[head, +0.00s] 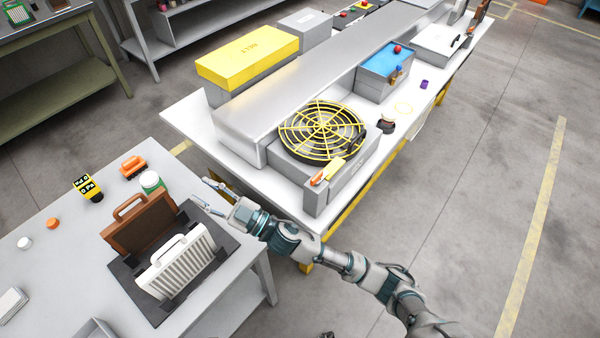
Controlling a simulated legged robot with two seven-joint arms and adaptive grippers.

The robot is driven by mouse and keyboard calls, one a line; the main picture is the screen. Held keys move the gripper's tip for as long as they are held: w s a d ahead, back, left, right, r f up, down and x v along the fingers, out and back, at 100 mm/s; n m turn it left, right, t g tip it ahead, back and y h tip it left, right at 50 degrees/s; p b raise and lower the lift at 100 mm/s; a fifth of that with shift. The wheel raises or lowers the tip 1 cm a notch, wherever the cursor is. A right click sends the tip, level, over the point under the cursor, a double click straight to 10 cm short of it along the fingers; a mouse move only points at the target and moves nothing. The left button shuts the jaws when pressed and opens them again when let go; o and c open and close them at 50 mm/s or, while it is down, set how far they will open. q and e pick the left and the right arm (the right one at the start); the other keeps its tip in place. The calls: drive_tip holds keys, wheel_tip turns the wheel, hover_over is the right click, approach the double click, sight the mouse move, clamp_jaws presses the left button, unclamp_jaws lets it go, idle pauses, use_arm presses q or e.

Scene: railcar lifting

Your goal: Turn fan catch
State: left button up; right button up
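A fan with a round yellow wire guard (322,128) sits on a grey housing near the front end of the long white table. A yellow and orange catch (327,171) lies at the near edge of the fan housing, below the guard. How the catch is latched is too small to tell. My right gripper (208,196) comes in from the lower right and points left. Its fingers are apart with nothing between them. It is left of and below the fan, over the gap between the two tables, clear of the catch. My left gripper is out of view.
A brown case (138,232) and a white ribbed filter (180,262) stand on a dark tray on the near left table (60,235), close to my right gripper. A blue-topped box (384,66) and a yellow box (247,57) stand farther back. The right floor is clear.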

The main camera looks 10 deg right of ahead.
drive_tip(key=s+a+r+n+g+y, duration=0.3)
drive_tip(key=a+n+g, duration=0.1)
drive_tip(key=n+g, duration=0.3)
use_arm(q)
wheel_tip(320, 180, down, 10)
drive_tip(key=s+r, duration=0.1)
use_arm(e)
wheel_tip(320, 180, up, 5)
drive_tip(key=n+g+h, duration=0.3)
drive_tip(key=g+h, duration=0.3)
drive_tip(key=h, duration=1.6)
hover_over(318, 174)
drive_tip(key=f+b, duration=0.1)
drive_tip(key=f, duration=0.6)
drive_tip(key=f+b, duration=0.1)
drive_tip(key=f, duration=0.7)
drive_tip(key=shift+a+f, duration=0.2)
drive_tip(key=shift+f, duration=0.05)
drive_tip(key=shift+s+d+f, duration=0.1)
drive_tip(key=shift+d+f, duration=0.2)
drive_tip(key=shift+f, duration=0.35)
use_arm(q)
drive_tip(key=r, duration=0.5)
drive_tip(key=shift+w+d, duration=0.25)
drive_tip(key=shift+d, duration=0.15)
use_arm(e)
drive_tip(key=shift+a, duration=0.1)
